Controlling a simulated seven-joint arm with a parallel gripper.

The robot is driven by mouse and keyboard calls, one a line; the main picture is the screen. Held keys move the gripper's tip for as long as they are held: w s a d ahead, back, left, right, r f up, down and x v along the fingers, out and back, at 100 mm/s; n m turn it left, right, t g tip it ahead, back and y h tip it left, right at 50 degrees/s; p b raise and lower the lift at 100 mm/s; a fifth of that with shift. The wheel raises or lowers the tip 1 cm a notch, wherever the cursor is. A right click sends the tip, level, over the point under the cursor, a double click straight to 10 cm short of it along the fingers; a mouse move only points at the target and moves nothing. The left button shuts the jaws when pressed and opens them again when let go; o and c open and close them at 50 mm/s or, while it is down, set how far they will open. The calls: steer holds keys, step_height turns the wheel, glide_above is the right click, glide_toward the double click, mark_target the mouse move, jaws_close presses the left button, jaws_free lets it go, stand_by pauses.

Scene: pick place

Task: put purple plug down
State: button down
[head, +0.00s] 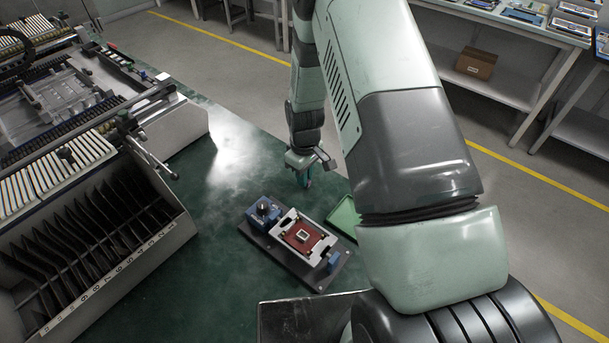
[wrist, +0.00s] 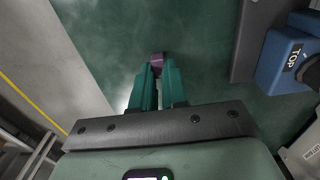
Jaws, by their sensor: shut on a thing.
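A small purple plug (wrist: 157,60) sits between the fingertips of my gripper (wrist: 156,76) in the wrist view. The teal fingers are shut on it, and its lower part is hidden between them. Green table surface shows around and beyond the plug. I cannot tell from these frames whether the plug touches the table. In the head view my gripper (head: 305,178) points down over the green table (head: 225,225), behind the dark fixture; the plug is too small to make out clearly there.
The fixture (head: 252,232) carries a red board (head: 303,237) and blue blocks. A green tray (head: 344,216) lies right of it, partly behind my arm. A machine with a slotted rack (head: 100,235) stands at the left. Bare table lies left of my gripper.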

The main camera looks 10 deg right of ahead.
steer(key=shift+f, duration=0.3)
steer(key=c, duration=1.2)
jaws_free()
steer(key=shift+o, duration=0.2)
steer(key=s+d+r+m+t, duration=0.1)
steer(key=s+r, duration=0.2)
steer(key=r, duration=0.9)
steer(key=s+d+r+m+t, duration=0.1)
steer(key=s+r+m, duration=0.15)
steer(key=r, duration=0.85)
steer(key=s+d+r+m+t, duration=0.1)
steer(key=s+r, duration=0.2)
steer(key=r, duration=0.9)
steer(key=s+d+r+m+t, duration=0.1)
steer(key=s+r, duration=0.3)
steer(key=s, duration=0.5)
steer(key=s+d+r+m+t, duration=0.1)
steer(key=s+r+m, duration=0.2)
steer(key=s, duration=0.5)
steer(key=shift+s+r+t, duration=0.3)
steer(key=shift+s+r, duration=0.1)
steer(key=shift+r, duration=0.15)
